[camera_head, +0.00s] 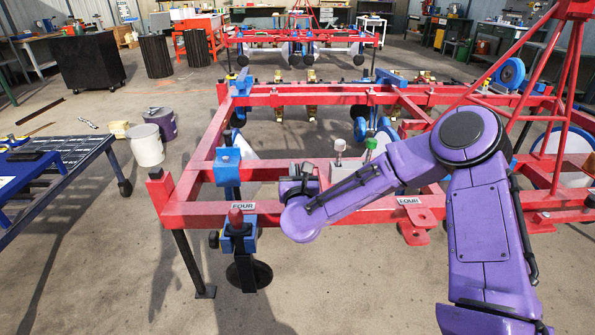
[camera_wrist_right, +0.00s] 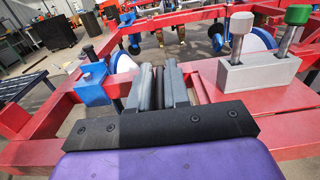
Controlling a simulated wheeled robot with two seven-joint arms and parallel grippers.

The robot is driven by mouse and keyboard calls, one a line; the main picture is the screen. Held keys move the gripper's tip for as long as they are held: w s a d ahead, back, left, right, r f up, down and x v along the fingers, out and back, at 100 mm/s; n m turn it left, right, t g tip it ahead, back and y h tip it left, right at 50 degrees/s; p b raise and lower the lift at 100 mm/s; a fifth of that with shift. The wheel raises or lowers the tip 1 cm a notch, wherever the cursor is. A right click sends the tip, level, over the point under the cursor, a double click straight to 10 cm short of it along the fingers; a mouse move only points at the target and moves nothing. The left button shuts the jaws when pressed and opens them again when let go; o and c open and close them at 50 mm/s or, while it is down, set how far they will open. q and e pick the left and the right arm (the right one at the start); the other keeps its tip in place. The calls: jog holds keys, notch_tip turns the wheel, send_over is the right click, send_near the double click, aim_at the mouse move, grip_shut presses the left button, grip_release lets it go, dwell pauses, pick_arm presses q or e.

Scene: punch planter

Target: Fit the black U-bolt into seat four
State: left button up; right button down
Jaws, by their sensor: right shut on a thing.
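My right gripper (camera_head: 298,175) is over the near red beam, between two plates marked FOUR. In the right wrist view its grey fingers (camera_wrist_right: 163,88) are close together on a thing that they almost wholly hide, apparently the black U-bolt; its shape cannot be made out. The left FOUR plate (camera_head: 243,207) is on the near beam beside a blue clamp (camera_head: 238,232) with a red top. The right FOUR plate (camera_head: 409,200) is above a red bracket (camera_head: 416,226). I cannot tell which marks the seat. My left gripper is not in view.
A grey block (camera_wrist_right: 258,74) with a white-knobbed and a green-knobbed lever stands right of the fingers. A white bucket (camera_head: 146,146) and a blue-framed table (camera_head: 60,158) stand left. The floor in front is clear.

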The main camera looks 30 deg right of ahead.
jog(key=shift+f+b, duration=4.9)
jog(key=shift+f, duration=0.35)
jog(key=c, duration=1)
grip_release()
jog(key=p+v, duration=0.1)
jog(key=v, duration=0.9)
jog(key=shift+s+a, duration=0.1)
jog(key=shift+s, duration=0.15)
